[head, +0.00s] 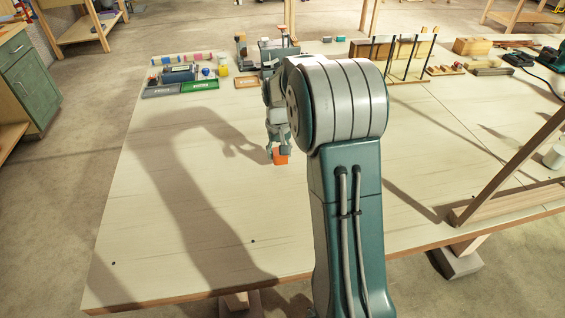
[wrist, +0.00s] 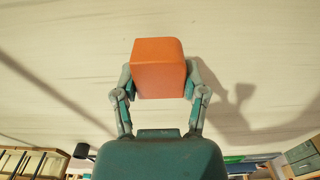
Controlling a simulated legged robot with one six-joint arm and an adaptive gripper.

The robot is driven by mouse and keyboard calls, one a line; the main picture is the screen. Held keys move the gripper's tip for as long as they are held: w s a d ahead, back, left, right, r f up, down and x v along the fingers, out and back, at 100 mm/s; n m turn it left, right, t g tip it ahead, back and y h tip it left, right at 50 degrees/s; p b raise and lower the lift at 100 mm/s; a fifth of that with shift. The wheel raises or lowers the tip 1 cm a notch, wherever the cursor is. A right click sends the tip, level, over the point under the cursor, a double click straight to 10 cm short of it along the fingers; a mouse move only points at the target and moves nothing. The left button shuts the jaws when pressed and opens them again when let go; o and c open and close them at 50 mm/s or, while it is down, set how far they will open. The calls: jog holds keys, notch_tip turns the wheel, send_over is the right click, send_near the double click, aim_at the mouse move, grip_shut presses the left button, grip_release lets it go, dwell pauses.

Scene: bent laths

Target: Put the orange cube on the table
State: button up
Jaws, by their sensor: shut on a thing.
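The orange cube (head: 281,157) is between the fingertips of my gripper (head: 279,146), low over the middle of the pale wooden table (head: 200,240). In the wrist view the orange cube (wrist: 158,68) fills the space between the two fingers of my gripper (wrist: 160,82), which touch it on both sides. I cannot tell whether the cube's underside touches the table top. My arm hides part of the table behind it.
Green and grey trays (head: 200,86) with small objects stand at the back left. A wooden rack with dark rods (head: 400,55) stands at the back. A wooden frame (head: 510,190) is at the right. The table's front left is clear.

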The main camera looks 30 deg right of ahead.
aim_at(283, 170)
jog(key=shift+s+d+f, duration=0.15)
jog(key=shift+f, duration=0.1)
jog(key=shift+s+d+f, duration=0.1)
jog(key=shift+d+f, duration=0.05)
jog(key=shift+f, duration=0.8)
jog(key=shift+s+d+f, duration=0.1)
jog(key=shift+f, duration=0.85)
jog(key=o, duration=1.1)
jog(key=shift+o, duration=0.2)
